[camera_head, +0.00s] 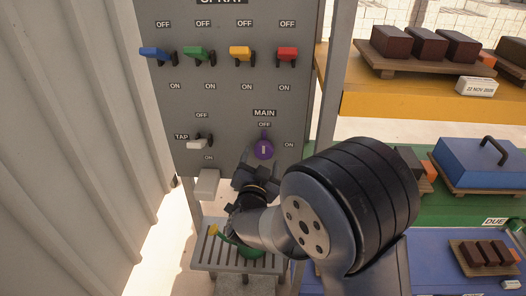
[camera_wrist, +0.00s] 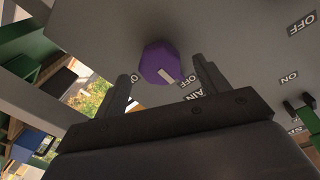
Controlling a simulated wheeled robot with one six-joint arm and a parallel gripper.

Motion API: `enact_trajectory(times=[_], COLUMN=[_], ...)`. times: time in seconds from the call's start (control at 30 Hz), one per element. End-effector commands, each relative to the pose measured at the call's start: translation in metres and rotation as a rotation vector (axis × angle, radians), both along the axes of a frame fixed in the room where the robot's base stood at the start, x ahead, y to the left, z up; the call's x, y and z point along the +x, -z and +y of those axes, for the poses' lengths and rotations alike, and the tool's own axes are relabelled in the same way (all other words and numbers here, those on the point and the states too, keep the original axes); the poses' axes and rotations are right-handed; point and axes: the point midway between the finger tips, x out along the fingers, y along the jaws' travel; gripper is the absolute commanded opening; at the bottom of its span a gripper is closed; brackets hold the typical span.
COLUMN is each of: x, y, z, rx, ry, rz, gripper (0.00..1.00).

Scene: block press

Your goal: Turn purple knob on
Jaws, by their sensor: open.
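The purple knob (camera_head: 264,150) sits on the grey panel under the MAIN label. Its pale mark stands upright, toward the OFF label above it; an ON label is at its right. In the wrist view the knob (camera_wrist: 159,60) shows between the fingertips of my open gripper (camera_wrist: 161,70), one finger at each side. The fingers look apart from the knob; how far their tips are from the panel is hard to tell. In the head view my gripper (camera_head: 246,178) is just below and left of the knob, partly hidden by my arm.
Blue (camera_head: 154,54), green (camera_head: 199,55), yellow (camera_head: 241,53) and red (camera_head: 287,54) levers line the panel above. A white TAP lever (camera_head: 198,144) is left of the knob. A slatted shelf (camera_head: 210,252) is below. Racks with blocks stand at the right; a corrugated wall (camera_head: 70,150) is left.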

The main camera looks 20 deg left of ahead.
Motion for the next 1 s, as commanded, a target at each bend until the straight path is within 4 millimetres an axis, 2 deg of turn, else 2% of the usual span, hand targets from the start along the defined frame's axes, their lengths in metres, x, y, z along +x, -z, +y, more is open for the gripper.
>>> enact_trajectory(times=[0.1, 0.23, 0.6, 1.0], x=[0.020, 0.032, 0.038, 0.038], y=[-0.001, 0.000, 0.000, 0.000], z=[0.002, 0.005, 0.006, 0.006], rx=[0.000, -0.001, -0.001, -0.001], ry=[0.002, 0.000, -0.001, -0.001], rz=[0.000, 0.000, 0.000, 0.000], gripper=[0.70, 0.70, 0.70, 0.38])
